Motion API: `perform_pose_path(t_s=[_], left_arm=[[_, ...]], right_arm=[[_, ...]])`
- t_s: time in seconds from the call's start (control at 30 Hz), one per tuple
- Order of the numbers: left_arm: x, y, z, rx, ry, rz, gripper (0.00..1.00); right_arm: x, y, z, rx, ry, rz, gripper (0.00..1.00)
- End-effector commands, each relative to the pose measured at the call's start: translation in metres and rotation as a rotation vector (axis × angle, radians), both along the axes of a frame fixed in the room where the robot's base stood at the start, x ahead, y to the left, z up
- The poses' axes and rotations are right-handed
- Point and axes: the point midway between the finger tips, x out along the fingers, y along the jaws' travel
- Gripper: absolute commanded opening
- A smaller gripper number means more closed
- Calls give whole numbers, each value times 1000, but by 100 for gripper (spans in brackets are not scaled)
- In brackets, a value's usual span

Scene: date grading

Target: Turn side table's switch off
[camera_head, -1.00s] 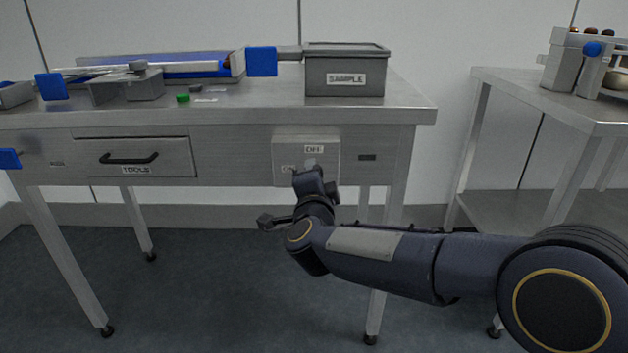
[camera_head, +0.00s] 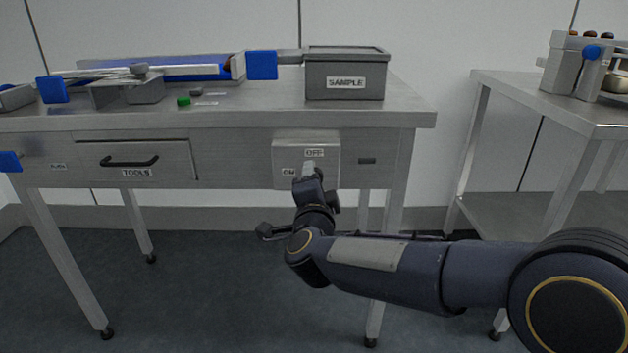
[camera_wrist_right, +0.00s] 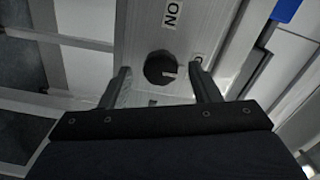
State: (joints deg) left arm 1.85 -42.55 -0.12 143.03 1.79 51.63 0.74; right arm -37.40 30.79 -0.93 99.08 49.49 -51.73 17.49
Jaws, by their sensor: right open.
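The switch box (camera_head: 281,151) is fixed to the front of the steel side table (camera_head: 235,150), with an OFF label at its top and an ON label at its left. In the right wrist view a round dark knob (camera_wrist_right: 157,66) shows on the box. Its white mark lies on its right side, towards the partly hidden label there; the ON label is above the knob. My right gripper (camera_wrist_right: 163,82) is open, its two fingers apart on either side of the knob in the picture. I cannot tell whether they touch it. My left gripper is not in view.
A grey SAMPLE bin (camera_head: 345,89) and a green button (camera_head: 183,101) are on the tabletop. A TOOLS drawer (camera_head: 133,147) is left of the switch box. Another steel table (camera_head: 560,108) stands at the right. The floor below is clear.

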Motion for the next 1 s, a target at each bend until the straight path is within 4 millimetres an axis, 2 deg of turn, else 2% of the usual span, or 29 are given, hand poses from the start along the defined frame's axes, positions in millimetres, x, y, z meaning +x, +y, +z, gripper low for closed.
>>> perform_pose_path(t_s=[0.1, 0.33, 0.5, 0.77, 0.87, 1.0], left_arm=[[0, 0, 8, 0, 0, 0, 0], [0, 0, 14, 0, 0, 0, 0], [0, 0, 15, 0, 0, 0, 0], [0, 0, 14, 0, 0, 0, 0], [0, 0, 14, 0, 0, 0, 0], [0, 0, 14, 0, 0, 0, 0]], right_arm=[[-23, 1, 3, 1, 0, 4, 56], [-56, 1, 2, 1, 0, 4, 56], [-63, 0, 0, 1, 0, 1, 56], [-63, -1, 0, 1, 1, 3, 56], [-62, -9, 5, -8, 10, 32, 56], [-71, -43, 14, -75, 55, 162, 56]])
